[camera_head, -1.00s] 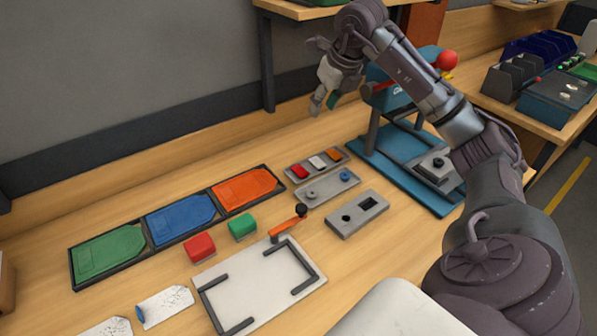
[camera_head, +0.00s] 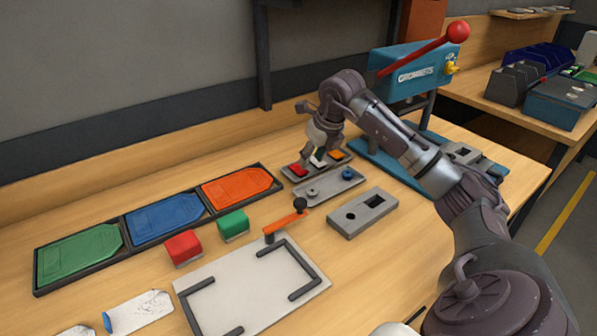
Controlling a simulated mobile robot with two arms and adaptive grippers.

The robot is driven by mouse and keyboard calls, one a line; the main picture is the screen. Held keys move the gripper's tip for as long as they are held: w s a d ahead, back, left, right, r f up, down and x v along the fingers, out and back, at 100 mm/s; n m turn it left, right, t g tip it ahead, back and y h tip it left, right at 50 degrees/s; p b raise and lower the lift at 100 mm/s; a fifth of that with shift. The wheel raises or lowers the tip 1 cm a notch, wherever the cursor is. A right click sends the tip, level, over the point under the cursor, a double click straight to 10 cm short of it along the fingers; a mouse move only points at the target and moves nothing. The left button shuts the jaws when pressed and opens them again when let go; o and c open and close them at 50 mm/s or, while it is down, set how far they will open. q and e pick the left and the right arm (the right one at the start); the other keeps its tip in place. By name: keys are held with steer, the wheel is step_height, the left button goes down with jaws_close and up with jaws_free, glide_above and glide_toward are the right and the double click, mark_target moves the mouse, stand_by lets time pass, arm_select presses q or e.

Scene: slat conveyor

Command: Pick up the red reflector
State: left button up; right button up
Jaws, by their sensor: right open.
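The red reflector (camera_head: 297,170) lies in the left part of a small dark tray (camera_head: 290,179) at the back of the bench. A white reflector (camera_head: 318,161) and an orange reflector (camera_head: 337,155) lie to its right in the same tray. My right gripper (camera_head: 312,162) is open and points down over this tray, close to the red and white reflectors. Its fingers partly cover the white one. I cannot tell whether a fingertip touches the red reflector. My left gripper is out of view.
A grey tray with metal and blue parts (camera_head: 328,188) lies just in front. A grey block fixture (camera_head: 362,213), a white plate with black brackets (camera_head: 250,285), red and green blocks (camera_head: 183,247) and the blue press (camera_head: 415,75) stand around. Bare bench lies between them.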

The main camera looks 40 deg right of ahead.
mark_target(303, 172)
steer(key=shift+w+p+x, duration=0.2)
steer(key=shift+p+x, duration=0.15)
steer(key=shift+x, duration=1.25)
steer(key=shift+w+p+x, duration=0.15)
steer(key=shift+p+x, duration=0.15)
steer(key=shift+x, duration=1.25)
steer(key=shift+r, duration=0.15)
steer(key=shift+c, duration=0.2)
steer(key=c, duration=0.5)
